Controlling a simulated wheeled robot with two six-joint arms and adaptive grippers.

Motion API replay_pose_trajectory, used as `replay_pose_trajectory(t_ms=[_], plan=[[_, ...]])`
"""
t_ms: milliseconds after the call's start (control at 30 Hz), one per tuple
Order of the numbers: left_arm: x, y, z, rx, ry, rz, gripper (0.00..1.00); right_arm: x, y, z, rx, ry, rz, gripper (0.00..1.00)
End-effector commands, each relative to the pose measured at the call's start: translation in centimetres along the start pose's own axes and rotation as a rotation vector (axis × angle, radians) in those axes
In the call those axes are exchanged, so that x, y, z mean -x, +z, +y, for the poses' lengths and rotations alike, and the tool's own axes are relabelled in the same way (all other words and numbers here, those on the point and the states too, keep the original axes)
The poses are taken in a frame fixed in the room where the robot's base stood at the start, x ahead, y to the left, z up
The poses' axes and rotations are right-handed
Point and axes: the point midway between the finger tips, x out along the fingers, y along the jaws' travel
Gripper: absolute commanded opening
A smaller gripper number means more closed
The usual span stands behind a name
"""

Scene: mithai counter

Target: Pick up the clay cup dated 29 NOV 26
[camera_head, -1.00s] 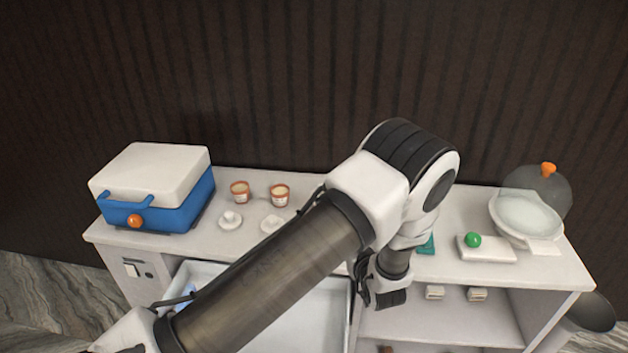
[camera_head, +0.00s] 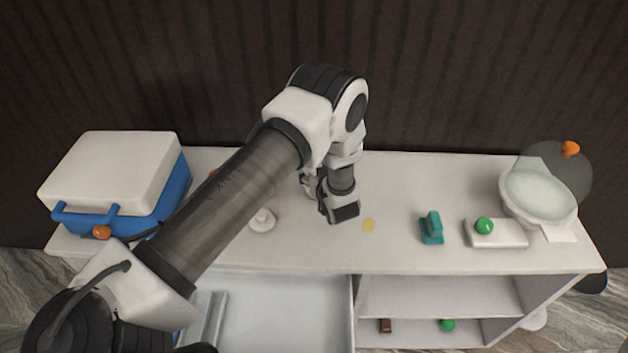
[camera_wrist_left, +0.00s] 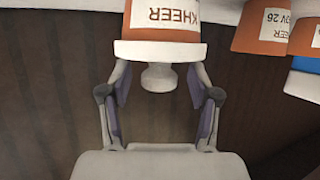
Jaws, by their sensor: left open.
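In the left wrist view, which looks upside down, an orange clay cup (camera_wrist_left: 163,14) labelled KHEER has a white lid (camera_wrist_left: 160,50) with a knob (camera_wrist_left: 158,77). No date shows on it. My left gripper (camera_wrist_left: 158,90) is open, its fingers on either side of the knob; contact cannot be told. A second orange cup (camera_wrist_left: 262,28) at the upper right has a partly visible label ending "OV 26". A third cup (camera_wrist_left: 307,35) is cut off at the right edge. In the head view my left gripper (camera_head: 335,212) is over the counter; my arm mostly hides the cups. My right gripper is out of view.
A blue cooler with a white lid (camera_head: 110,172) stands at the counter's left. A white knobbed lid (camera_head: 263,220) lies near my arm. A teal object (camera_head: 431,227), a white block with a green knob (camera_head: 485,226) and a white bowl (camera_head: 538,195) are to the right.

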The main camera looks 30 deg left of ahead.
Motion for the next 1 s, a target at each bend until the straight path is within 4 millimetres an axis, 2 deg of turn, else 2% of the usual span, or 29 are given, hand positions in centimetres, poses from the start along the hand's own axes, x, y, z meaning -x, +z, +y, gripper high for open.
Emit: replay_pose_trajectory(t_ms=[233,367,400,833,1000], plan=[[-0.5,0.1,0.0,-0.001,0.001,0.0,0.62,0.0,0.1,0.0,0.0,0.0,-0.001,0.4],[-0.4,0.1,0.0,-0.001,0.001,0.0,0.16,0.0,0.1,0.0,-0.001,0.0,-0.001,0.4],[-0.4,0.1,0.0,-0.001,0.001,0.0,0.02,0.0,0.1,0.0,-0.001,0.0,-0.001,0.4],[-0.4,0.1,0.0,-0.002,0.0,-0.002,0.0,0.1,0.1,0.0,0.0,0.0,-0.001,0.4],[0.1,-1.0,0.0,-0.001,0.0,-0.002,0.0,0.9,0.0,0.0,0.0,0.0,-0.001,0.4]])
